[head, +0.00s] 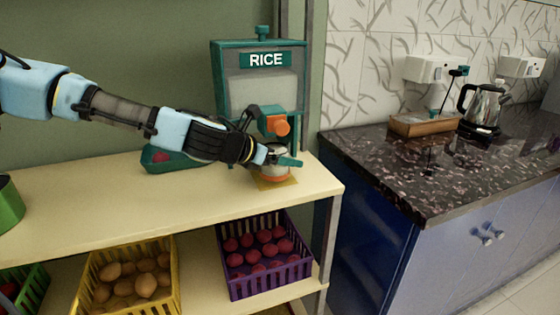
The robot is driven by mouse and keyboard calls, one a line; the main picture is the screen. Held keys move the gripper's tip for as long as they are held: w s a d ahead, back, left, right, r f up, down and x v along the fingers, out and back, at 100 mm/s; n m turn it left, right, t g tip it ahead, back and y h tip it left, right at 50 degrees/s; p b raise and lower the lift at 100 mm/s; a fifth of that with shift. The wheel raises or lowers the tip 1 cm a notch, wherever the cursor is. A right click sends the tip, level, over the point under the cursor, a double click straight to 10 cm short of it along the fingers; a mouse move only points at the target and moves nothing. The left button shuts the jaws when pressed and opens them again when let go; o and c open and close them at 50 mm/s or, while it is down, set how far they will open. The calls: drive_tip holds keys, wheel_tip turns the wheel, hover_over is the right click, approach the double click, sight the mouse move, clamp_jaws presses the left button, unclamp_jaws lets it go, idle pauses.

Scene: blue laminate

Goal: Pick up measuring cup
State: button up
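The measuring cup (274,174) appears to be the small pale cup with an orange band near its base. It stands on a yellow square mat (290,183) on the shelf top, under the rice dispenser (258,88). My gripper (273,158) reaches in from the left, at the cup's upper part, and hides some of it. A teal piece juts out to the right there; I cannot tell whether it belongs to the cup. The fingers are too small and covered to show whether they are open or hold the cup.
The dispenser's orange knob (281,127) is just above my gripper. A green tray (165,160) with something red lies behind my arm. A green container (9,205) stands at the left. The shelf top's front is clear. A dark counter (420,190) adjoins at right.

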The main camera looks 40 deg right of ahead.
drive_tip(key=s+a+b, duration=0.1)
drive_tip(key=s+a, duration=0.2)
drive_tip(key=s, duration=0.4)
drive_tip(key=s+a+b, duration=0.2)
drive_tip(key=s+a, duration=0.1)
drive_tip(key=s, duration=0.5)
drive_tip(key=shift+s, duration=0.15)
idle(0.6)
